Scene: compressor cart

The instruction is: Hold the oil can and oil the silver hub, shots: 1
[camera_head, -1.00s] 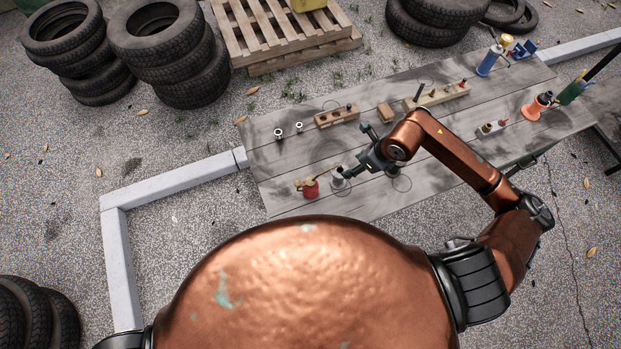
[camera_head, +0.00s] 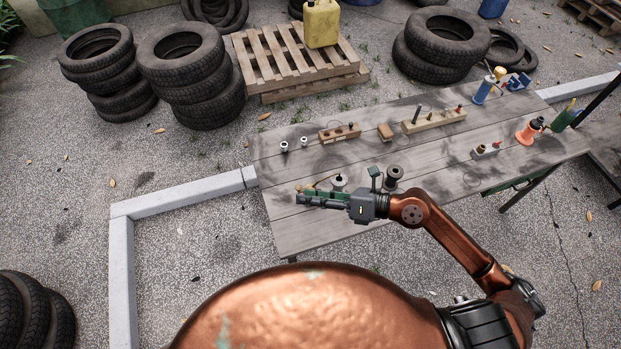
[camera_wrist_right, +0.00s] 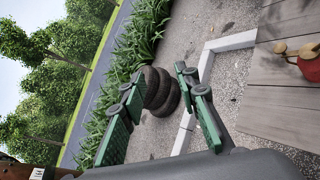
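The oil can (camera_wrist_right: 310,64) is red with a tan spout and stands on the table at the right edge of the right wrist view, partly cut off. In the head view my right gripper covers most of it, and only its tan upper part (camera_head: 312,186) shows. The silver hub (camera_head: 339,182) stands just behind my gripper on the table. My right gripper (camera_head: 303,199) points left, low over the table's near left part. In the right wrist view its green-padded fingers (camera_wrist_right: 160,80) are spread with nothing between them; the can is outside them. My left gripper is not in view.
A darker hub (camera_head: 394,173) stands right of the silver one. Two small sockets (camera_head: 294,145), a wooden block with holes (camera_head: 340,133) and a longer rack (camera_head: 433,120) are farther back. An orange item (camera_head: 529,131) stands at the right. The front left table boards (camera_head: 290,235) are clear.

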